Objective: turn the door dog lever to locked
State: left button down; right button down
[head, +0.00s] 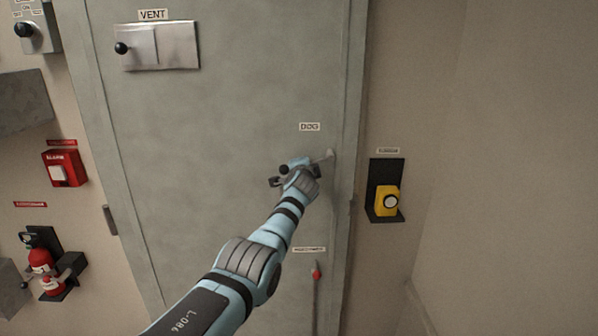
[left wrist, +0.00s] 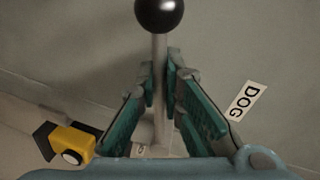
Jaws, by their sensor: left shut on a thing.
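The dog lever is a thin grey shaft with a black ball knob (head: 284,169) on its end. It sits on the grey door (head: 215,110) below the DOG label (head: 309,127), with its pivot end (head: 330,155) near the door's right edge. In the head view the lever lies nearly level, knob to the left. My left gripper (head: 295,170) is at the lever and covers part of the shaft. In the left wrist view the fingers (left wrist: 163,90) are shut on the shaft (left wrist: 160,55) just below the ball knob (left wrist: 159,12). My right gripper is not in view.
A vent slider plate (head: 175,46) is at the door's upper left. A red-tipped handle (head: 316,272) hangs below the dog lever. A yellow lamp (head: 387,200) in a black holder is right of the door. A red alarm box (head: 64,167) and red extinguisher (head: 42,262) are left.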

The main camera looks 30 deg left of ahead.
pick_arm(q)
jog(key=shift+r+m, duration=0.6)
jog(key=shift+a+r+m+y, duration=0.1)
jog(key=shift+r+m+y, duration=0.2)
jog(key=shift+r+m, duration=0.35)
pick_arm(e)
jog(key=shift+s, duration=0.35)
pick_arm(q)
jog(key=c, duration=1.7)
grip_release()
jog(key=shift+f, duration=0.1)
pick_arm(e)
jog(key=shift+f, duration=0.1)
pick_arm(q)
jog(key=shift+f, duration=0.1)
